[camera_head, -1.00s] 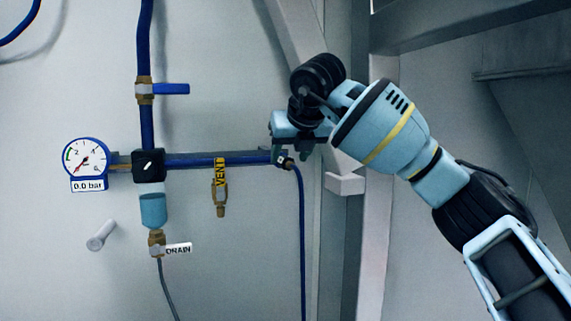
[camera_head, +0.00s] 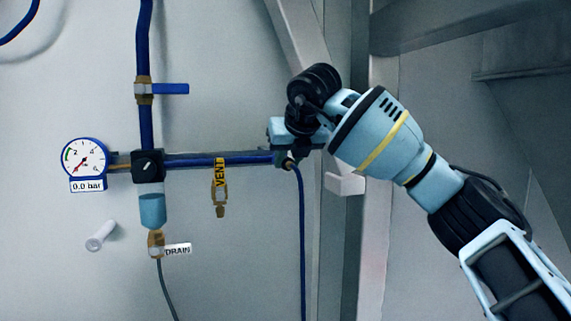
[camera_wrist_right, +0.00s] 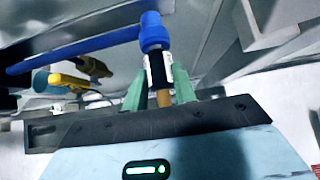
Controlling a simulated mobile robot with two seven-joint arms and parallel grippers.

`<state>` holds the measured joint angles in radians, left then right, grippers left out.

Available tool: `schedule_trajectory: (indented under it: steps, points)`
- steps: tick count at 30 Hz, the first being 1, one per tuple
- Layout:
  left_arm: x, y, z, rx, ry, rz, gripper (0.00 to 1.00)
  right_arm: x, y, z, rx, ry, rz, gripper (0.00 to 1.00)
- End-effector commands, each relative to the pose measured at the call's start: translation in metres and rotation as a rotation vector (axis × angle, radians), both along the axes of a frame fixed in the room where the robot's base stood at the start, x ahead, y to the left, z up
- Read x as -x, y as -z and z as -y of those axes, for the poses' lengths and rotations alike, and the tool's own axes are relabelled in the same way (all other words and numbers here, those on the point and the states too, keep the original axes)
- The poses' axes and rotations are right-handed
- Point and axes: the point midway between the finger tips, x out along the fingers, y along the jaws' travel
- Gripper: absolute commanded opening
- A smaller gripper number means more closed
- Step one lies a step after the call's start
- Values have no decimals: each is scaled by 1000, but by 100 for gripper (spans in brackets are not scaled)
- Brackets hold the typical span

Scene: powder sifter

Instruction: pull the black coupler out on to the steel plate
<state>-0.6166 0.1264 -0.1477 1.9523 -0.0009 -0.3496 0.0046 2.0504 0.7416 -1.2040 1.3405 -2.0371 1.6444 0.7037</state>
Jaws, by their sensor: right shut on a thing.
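The black coupler (camera_wrist_right: 160,70) shows in the right wrist view between my right gripper's green fingers (camera_wrist_right: 159,86). A blue fitting and hose meet it above, and a brass part shows below it. My right gripper (camera_head: 286,152) is shut on the coupler. In the head view it sits at the right end of the horizontal blue pipe (camera_head: 225,160), where the coupler is mostly hidden. I cannot single out the steel plate in these views. My left gripper is not in view.
A blue hose (camera_head: 302,240) hangs below the gripper. A grey bracket (camera_head: 345,184) and upright beam stand close at right.

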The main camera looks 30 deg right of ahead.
Motion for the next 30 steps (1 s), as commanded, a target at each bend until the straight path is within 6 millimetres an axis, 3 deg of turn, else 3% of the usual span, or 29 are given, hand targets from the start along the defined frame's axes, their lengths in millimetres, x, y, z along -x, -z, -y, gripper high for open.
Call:
schedule_trajectory:
  steps: [1, 2, 8, 30]
  points:
    - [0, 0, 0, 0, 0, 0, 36, 0, 0, 0, 0, 0, 0, 0]
    - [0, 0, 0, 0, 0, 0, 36, 0, 0, 0, 0, 0, 0, 25]
    - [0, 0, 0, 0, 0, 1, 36, 0, 0, 0, 0, 0, 0, 0]
    - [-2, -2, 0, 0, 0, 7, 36, 12, 0, -3, -1, -1, -1, 0]
